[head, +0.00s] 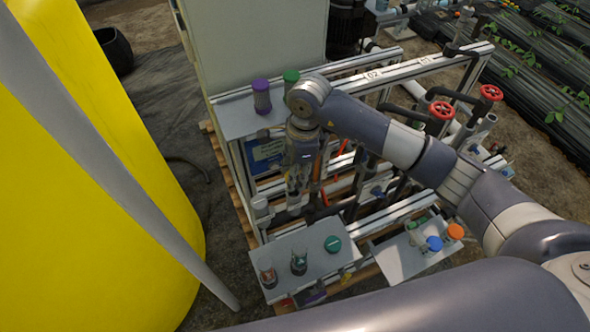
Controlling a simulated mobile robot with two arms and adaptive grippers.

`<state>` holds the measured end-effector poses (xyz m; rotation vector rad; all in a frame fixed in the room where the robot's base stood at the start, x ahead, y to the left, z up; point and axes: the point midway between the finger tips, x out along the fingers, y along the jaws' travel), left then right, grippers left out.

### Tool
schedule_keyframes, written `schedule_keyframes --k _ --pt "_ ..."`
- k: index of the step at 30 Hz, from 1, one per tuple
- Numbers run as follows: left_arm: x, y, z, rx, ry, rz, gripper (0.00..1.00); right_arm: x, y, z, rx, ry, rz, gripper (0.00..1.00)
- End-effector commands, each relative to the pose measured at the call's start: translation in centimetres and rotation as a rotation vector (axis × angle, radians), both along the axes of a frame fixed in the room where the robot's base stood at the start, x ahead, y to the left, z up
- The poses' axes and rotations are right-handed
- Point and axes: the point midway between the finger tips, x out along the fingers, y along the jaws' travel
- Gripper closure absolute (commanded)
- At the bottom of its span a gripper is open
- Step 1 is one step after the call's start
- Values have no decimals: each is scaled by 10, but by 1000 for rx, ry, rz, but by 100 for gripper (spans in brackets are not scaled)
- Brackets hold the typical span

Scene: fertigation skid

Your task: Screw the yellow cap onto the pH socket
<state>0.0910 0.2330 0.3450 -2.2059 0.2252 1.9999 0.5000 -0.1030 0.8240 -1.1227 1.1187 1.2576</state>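My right arm comes in from the right, and its gripper (297,190) points down over the middle of the skid. The fingers are small and dark against the pipes, so I cannot tell whether they are open or shut, or hold anything. I cannot make out the yellow cap. On the grey front shelf (318,266) stand two dark upright fittings, one at the left (268,278) and one in the middle (299,263), beside a green round cap (333,244). I cannot tell which is the pH socket. My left gripper is not in view.
A tray (397,262) at the right holds a blue cap (434,243) and an orange cap (455,231). Purple-topped (261,97) and green-topped (291,78) containers stand on the back shelf. Red handwheels (441,111) rise at the right. A big yellow tank (90,190) fills the left.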

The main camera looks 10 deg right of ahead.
Motion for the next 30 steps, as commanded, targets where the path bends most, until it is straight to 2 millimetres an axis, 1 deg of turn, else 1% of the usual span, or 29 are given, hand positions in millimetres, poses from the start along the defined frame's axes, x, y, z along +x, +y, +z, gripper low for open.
schedule_keyframes --k 1,16,20,30 --pt "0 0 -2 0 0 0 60 0 0 -4 1 1 0 76" --pt "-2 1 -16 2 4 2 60 0 0 -29 1 1 0 76" --pt "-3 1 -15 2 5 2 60 0 0 -27 1 0 1 76" --pt "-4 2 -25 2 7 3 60 0 0 -37 0 0 1 76"
